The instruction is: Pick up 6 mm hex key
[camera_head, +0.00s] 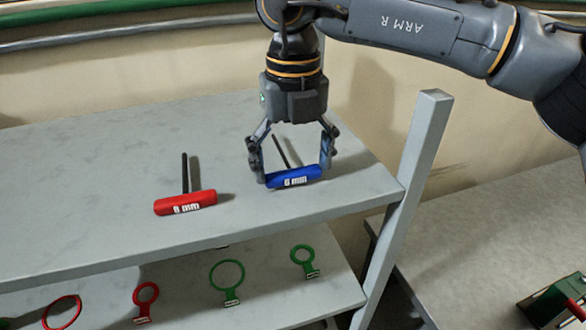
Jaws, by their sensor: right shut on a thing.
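A blue T-handle hex key (294,178) with a label that reads like "6 mm" is at the right part of the upper grey shelf, its dark shaft pointing up and back. My right gripper (296,170) points down with its fingers at the two ends of the blue handle, shut on it. The handle looks at or just above the shelf surface; I cannot tell which. A red T-handle hex key (178,205) lies to the left, apart from the gripper; its size label is hard to read. My left gripper is not in view.
The upper shelf (90,185) is otherwise clear. Green rings (228,275) and red rings (146,292) lie on the lower shelf. Pipes (120,30) run along the wall.

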